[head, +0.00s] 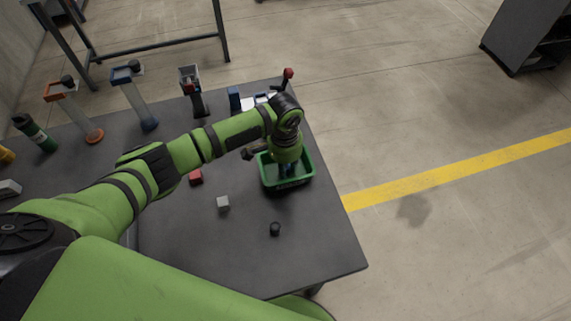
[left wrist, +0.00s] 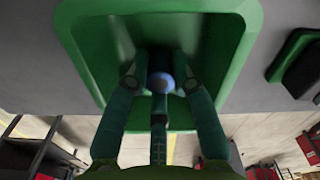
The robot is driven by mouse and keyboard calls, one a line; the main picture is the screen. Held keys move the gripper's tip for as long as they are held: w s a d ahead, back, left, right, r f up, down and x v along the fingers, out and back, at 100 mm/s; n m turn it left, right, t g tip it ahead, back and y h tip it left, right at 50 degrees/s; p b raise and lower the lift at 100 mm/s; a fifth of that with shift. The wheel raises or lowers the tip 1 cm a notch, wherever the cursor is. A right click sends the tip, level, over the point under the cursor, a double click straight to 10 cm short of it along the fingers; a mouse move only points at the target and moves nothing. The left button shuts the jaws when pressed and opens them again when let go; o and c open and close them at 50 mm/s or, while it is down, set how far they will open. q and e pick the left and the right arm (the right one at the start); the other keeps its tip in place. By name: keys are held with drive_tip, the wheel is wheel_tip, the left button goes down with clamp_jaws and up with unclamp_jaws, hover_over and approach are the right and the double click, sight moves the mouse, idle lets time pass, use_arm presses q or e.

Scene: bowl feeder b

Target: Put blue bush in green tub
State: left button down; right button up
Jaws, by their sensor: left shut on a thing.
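The green tub (head: 308,174) stands on the dark grey table, near its right edge in the head view. It fills the upper middle of the left wrist view (left wrist: 236,60). My left gripper (head: 287,170) points down over the tub, with its fingers reaching within the rim. It is shut on the blue bush (left wrist: 164,80), whose rounded blue end shows between the fingertips in the left wrist view. My fingers and wrist hide much of the bush. I cannot tell whether it touches the tub's floor. My right gripper is not in view.
A red block (head: 195,177), a grey block (head: 223,204) and a black round part (head: 275,229) lie on the table (head: 320,245). Orange (head: 75,110) and blue (head: 135,95) feeder stands are at the back left.

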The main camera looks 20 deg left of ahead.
use_arm(q)
drive_tip(key=c, duration=1)
unclamp_jaws()
drive_tip(key=shift+f, duration=0.15)
drive_tip(key=shift+c, duration=0.2)
wheel_tip(320, 180, up, 12)
drive_tip(key=shift+r+b, duration=0.2)
drive_tip(key=shift+b, duration=0.25)
